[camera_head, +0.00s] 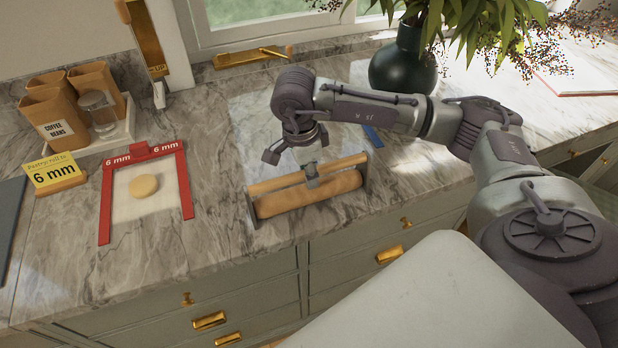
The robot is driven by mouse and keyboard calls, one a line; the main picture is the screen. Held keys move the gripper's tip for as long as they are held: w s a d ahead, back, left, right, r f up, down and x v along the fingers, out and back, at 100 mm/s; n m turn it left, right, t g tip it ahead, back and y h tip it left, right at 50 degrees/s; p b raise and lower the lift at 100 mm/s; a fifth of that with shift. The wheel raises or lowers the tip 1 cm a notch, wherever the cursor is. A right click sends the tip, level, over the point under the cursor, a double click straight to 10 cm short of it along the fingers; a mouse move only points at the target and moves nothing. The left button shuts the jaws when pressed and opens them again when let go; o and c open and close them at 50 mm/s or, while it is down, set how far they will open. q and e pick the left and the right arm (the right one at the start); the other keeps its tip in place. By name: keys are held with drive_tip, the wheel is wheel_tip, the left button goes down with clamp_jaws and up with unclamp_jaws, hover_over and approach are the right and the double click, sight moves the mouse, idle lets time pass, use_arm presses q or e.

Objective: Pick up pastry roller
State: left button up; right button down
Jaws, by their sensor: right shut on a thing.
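The pastry roller (290,203) is a thick wooden cylinder between two grey end plates, with a thinner wooden handle bar above it. It is at the front edge of the marble counter, right of the dough mat. My right gripper (312,180) reaches down from above and is shut on the roller near the middle of its handle bar. Whether the roller touches the counter is hard to tell. A round piece of dough (143,186) lies on a pale mat inside a red U-shaped frame (187,190) marked 6 mm. My left gripper is out of view.
A yellow "6 mm" sign (54,172) stands left of the red frame. Wooden containers (58,122) sit on a tray behind it. A dark vase with a plant (403,67) stands behind my right arm. The counter between frame and roller is clear.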

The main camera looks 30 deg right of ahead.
drive_tip(key=shift+r, duration=0.2)
drive_tip(key=shift+r, duration=0.25)
wheel_tip(320, 180, up, 3)
drive_tip(key=shift+w+r+b, duration=0.1)
drive_tip(key=shift+b, duration=0.9)
drive_tip(key=s+r+b, duration=0.1)
drive_tip(key=s+r, duration=0.6)
drive_tip(key=s, duration=0.5)
drive_tip(key=shift+w, duration=0.1)
